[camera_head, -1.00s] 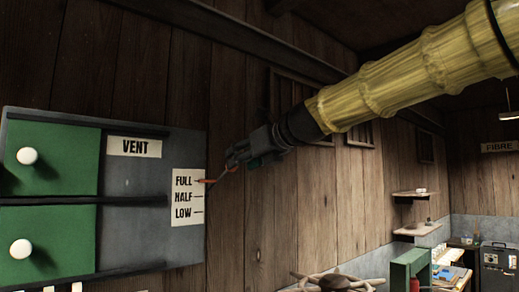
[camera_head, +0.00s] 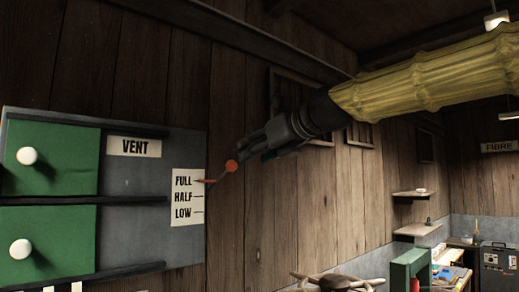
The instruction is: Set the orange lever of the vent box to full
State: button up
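The vent box (camera_head: 133,225) is a grey panel on the plank wall at the left, with a VENT label (camera_head: 135,147). A white scale plate (camera_head: 187,212) on its right side reads FULL, HALF and LOW from top to bottom. The orange lever (camera_head: 231,166) has a round knob up and to the right of the plate. Its orange tip lies at the FULL line. My gripper (camera_head: 247,148) is just right of and above the knob, seemingly apart from it, with nothing seen in it. Its dark fingers are too small to tell their opening.
Two green sliding panels with white knobs (camera_head: 27,156) cover the box's left part. Small wall shelves (camera_head: 413,194) and a cluttered bench stand at the far right. A brown spoked object (camera_head: 337,281) shows at the bottom.

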jog(key=shift+s+d+r, duration=0.15)
jog(key=shift+s+d, duration=0.15)
dwell(0.5)
